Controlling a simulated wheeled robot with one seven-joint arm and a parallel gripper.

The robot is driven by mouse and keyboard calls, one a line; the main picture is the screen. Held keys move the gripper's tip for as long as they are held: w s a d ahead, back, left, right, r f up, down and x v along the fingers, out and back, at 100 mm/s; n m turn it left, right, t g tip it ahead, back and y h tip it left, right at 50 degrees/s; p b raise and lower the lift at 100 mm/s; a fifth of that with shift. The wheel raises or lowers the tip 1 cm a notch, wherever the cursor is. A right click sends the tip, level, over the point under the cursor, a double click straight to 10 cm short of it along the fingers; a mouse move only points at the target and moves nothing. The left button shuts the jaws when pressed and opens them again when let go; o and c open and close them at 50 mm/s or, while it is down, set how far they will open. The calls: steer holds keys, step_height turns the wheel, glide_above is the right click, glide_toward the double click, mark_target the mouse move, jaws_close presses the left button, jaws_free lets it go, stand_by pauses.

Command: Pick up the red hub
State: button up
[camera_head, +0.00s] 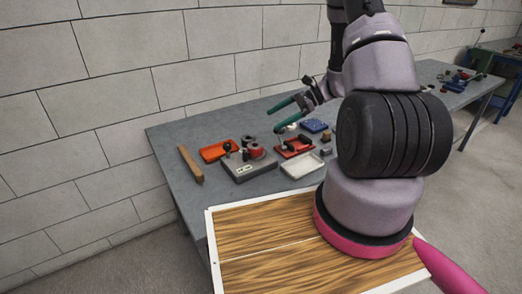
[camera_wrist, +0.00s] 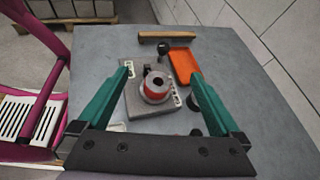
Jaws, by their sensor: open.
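The red hub (camera_wrist: 156,92) is a red cylinder with a grey ring and a dark bore on top. It stands on a grey block-like fixture (camera_wrist: 146,115) on the table. In the head view the red hub (camera_head: 255,151) sits at the right part of the grey fixture (camera_head: 249,168). My gripper (camera_wrist: 161,75) has green fingers spread wide, with the hub between and below them in the wrist view. In the head view my gripper (camera_head: 279,115) hangs above the table, up and right of the hub. Nothing is between the fingers' tips.
An orange tray (camera_wrist: 183,66) and a wooden bar (camera_wrist: 167,35) lie beyond the fixture. A red tray (camera_head: 295,147), a white tray (camera_head: 302,165) and a blue tray (camera_head: 315,126) stand right of it.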

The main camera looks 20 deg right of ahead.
mark_target(259, 144)
step_height(259, 144, down, 8)
steer(key=d+m+t, duration=0.2)
steer(key=d+m, duration=0.1)
steer(key=shift+y, duration=0.4)
steer(key=x, duration=1)
steer(key=shift+s+a+f, duration=0.25)
steer(key=shift+f, duration=0.1)
jaws_close()
